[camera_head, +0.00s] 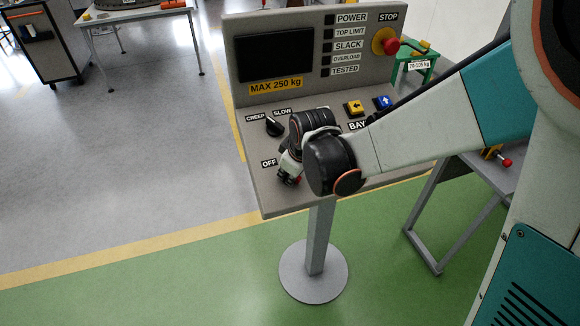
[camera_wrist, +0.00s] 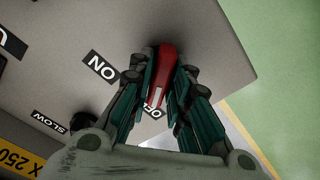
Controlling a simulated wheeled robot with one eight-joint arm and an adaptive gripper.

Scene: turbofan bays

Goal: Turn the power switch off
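The power switch (camera_wrist: 165,63) is a red handle on the grey control panel (camera_head: 240,185). In the wrist view its white-marked end lies at the OFF label (camera_wrist: 153,112), which the handle and my fingers partly cover. The ON label (camera_wrist: 102,67) is in full view to the left, away from the marked end. My gripper (camera_wrist: 163,76) has a finger on each side of the red handle, close against it. In the head view my gripper (camera_head: 290,177) is down at the panel beside the OFF label (camera_head: 268,163), and my wrist hides most of the switch.
A black CREEP/SLOW knob (camera_head: 273,126) stands just behind my gripper. Yellow (camera_head: 354,108) and blue (camera_head: 383,102) buttons are farther right. A red emergency stop (camera_head: 389,46) juts from the upright face, beside a dark screen (camera_head: 275,57).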

